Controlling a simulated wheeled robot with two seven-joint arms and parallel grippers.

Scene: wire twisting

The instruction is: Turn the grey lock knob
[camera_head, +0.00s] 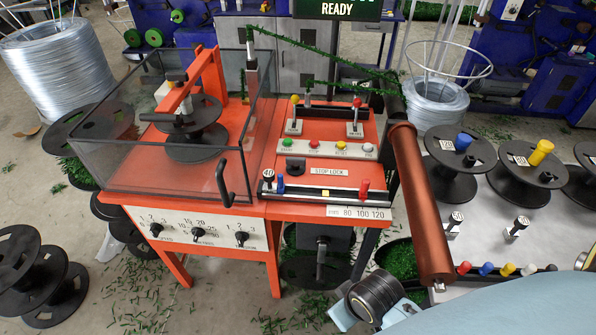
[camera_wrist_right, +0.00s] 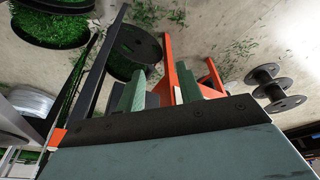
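A panel labelled STOP LOCK (camera_head: 330,170) sits on the front of the orange machine (camera_head: 300,205). A small dark grey knob (camera_head: 294,166) stands just left of that label; I cannot tell for sure whether it is the lock knob, nor how it is turned. My right gripper (camera_wrist_right: 162,82) shows in the right wrist view. Its two green fingers are apart, with nothing between them but the orange machine frame beyond. In the head view part of my right arm shows at the bottom, below and right of the machine, away from the panel. My left gripper is not in view.
A clear-walled box (camera_head: 165,150) with a spool inside covers the machine's left side. A long brown roller (camera_head: 420,210) slopes down on the right. A white table (camera_head: 480,260) with spools stands at right. Spools and green clippings lie on the floor.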

